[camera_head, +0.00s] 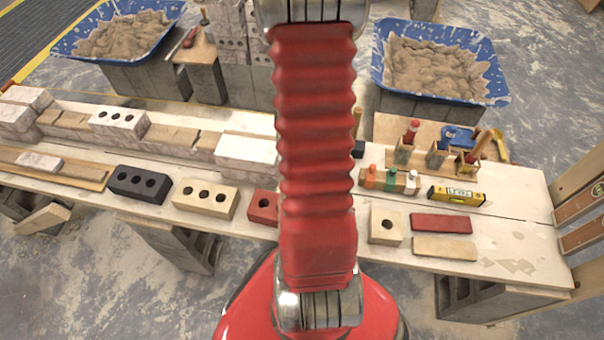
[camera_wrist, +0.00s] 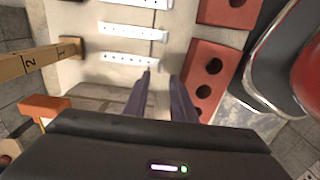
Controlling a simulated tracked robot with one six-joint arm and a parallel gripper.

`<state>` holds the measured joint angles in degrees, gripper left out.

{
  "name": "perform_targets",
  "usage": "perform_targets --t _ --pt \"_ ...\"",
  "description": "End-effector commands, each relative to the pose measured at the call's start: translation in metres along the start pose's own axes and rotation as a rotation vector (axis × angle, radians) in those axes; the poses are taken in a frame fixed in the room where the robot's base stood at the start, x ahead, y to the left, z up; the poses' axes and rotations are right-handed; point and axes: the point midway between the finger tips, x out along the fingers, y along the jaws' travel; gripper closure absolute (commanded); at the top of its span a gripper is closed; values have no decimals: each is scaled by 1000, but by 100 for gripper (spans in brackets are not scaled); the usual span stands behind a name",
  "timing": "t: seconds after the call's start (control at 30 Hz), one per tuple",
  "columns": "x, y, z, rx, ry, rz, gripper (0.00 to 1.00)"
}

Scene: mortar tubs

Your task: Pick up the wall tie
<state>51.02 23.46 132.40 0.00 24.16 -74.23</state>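Three pale perforated strips, which look like wall ties, lie apart from each other on the light board in the wrist view: a near one (camera_wrist: 128,59), a middle one (camera_wrist: 133,30) and a far one (camera_wrist: 138,3), cut by the top edge. My gripper (camera_wrist: 161,75) is open, with a gap between its two dark fingers and nothing seen between them. Its fingertips appear just below the right end of the near wall tie; I cannot tell their height above the board. In the head view my red arm hides the gripper and the ties.
A red holed brick (camera_wrist: 205,75) lies close right of the fingers, with another (camera_wrist: 230,10) beyond. A numbered wooden rule (camera_wrist: 38,60) is at left. In the head view, mortar tubs (camera_head: 484,80) stand behind the bench (camera_head: 515,240), and a yellow level (camera_head: 456,195) lies right.

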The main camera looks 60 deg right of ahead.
Motion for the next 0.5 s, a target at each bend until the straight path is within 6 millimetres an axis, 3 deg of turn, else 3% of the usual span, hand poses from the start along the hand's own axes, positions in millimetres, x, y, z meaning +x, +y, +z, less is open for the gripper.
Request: perform_targets --t 0.23,0.5 --pt "25 0 0 0 -1 -2 76" --pt "30 0 0 0 0 1 76"
